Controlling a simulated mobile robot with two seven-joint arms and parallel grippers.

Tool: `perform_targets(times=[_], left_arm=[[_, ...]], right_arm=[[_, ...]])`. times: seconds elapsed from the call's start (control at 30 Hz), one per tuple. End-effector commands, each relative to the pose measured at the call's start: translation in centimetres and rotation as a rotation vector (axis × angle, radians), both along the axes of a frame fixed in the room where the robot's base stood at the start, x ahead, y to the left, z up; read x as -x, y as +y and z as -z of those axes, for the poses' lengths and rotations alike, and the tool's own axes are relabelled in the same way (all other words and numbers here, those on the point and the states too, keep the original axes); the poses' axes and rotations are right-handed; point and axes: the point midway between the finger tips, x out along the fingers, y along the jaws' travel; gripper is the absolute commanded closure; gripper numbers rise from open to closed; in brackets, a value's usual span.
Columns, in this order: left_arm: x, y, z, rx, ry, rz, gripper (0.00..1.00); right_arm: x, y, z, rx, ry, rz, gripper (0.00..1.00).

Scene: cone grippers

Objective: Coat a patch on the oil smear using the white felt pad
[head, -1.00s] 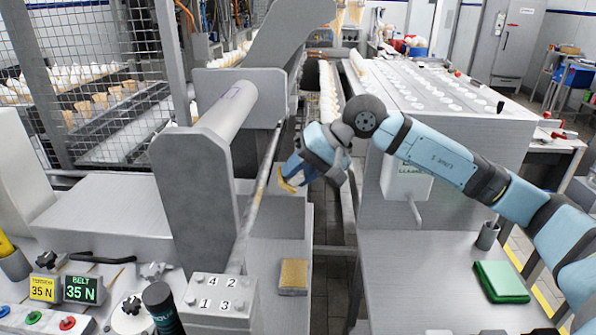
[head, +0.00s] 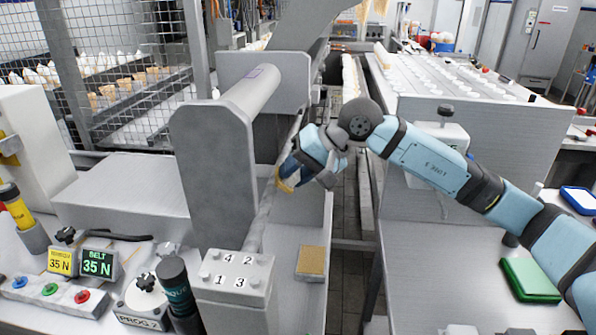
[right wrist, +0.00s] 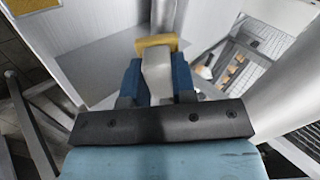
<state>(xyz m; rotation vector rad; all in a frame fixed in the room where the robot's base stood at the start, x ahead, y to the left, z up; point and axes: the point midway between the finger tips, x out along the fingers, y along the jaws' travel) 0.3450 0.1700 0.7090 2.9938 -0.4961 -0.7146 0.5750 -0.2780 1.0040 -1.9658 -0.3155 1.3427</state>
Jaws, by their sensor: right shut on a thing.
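My right gripper (head: 287,178) is shut on a pale block with a yellow bar across its end. In the right wrist view the pale block (right wrist: 157,75) sits between the blue fingers (right wrist: 158,82), and the yellow bar (right wrist: 157,44) lies beyond them. In the head view the yellow end (head: 285,184) hangs beside the grey roller housing, above the bench; I cannot tell whether it touches anything. I cannot make out a plainly white felt pad or an oil smear. A small purple outline (head: 262,72) shows on the grey roller (head: 250,92). My left gripper is not in view.
A tan pad in a shallow tray (head: 311,262) lies on the bench below the gripper. The numbered box (head: 236,275) and tension and belt displays (head: 97,262) stand front left. A green pad (head: 530,279) lies at right. A narrow gap separates the two benches.

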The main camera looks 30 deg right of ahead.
Motion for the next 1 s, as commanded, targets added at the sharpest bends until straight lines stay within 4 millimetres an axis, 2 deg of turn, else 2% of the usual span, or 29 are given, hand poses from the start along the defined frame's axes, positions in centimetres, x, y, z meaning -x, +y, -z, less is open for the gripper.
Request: perform_targets(times=[1.0], left_arm=[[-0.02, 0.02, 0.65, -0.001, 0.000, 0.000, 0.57]], right_arm=[[-0.45, 0.58, 0.73, -0.001, 0.000, 0.000, 0.94]])
